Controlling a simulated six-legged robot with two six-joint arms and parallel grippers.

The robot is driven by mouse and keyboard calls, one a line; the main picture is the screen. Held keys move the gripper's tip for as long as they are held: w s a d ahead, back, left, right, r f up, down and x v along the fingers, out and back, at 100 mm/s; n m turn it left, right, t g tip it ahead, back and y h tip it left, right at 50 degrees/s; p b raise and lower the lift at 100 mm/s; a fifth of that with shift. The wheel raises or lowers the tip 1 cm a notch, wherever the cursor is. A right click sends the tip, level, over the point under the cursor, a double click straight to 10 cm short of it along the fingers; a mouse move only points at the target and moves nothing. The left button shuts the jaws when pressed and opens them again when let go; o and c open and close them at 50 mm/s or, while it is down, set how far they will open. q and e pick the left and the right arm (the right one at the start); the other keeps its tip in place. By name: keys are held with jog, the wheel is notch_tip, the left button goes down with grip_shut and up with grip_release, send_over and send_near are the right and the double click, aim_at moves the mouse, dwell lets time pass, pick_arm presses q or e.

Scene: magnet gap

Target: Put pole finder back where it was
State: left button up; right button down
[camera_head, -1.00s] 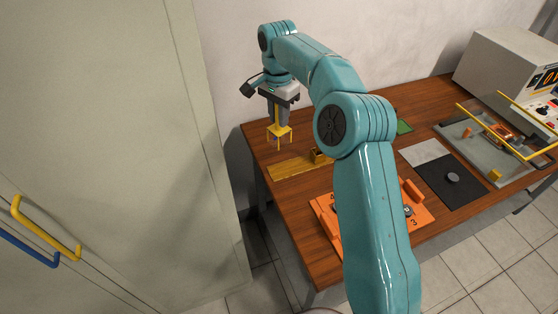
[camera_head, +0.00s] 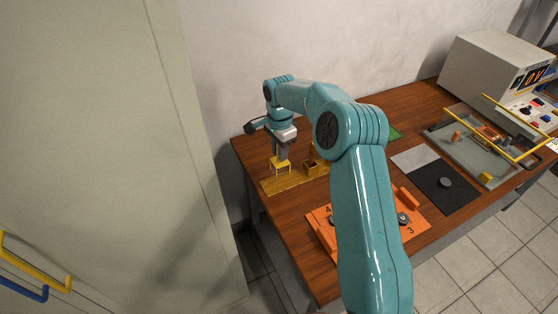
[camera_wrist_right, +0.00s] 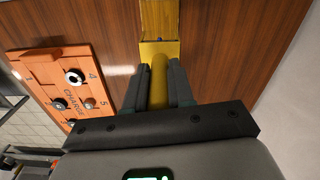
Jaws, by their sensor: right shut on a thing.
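In the right wrist view the pole finder's yellow stem (camera_wrist_right: 158,84) is between the two dark fingers (camera_wrist_right: 158,90), and the yellow strip (camera_wrist_right: 159,18) runs on beyond. My left gripper is not in view.
An orange numbered board (camera_head: 412,216) lies nearer the front, partly hidden by my right arm. A wall is close behind.

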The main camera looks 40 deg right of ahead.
notch_tip(320, 180, down, 4)
jog(key=shift+a+f+p, duration=0.1)
jog(key=shift+f+p, duration=0.1)
jog(key=shift+p, duration=0.2)
jog(key=shift+w+f, duration=0.1)
jog(key=shift+f, duration=0.3)
jog(key=shift+f, duration=0.1)
jog(key=c, duration=1)
grip_release()
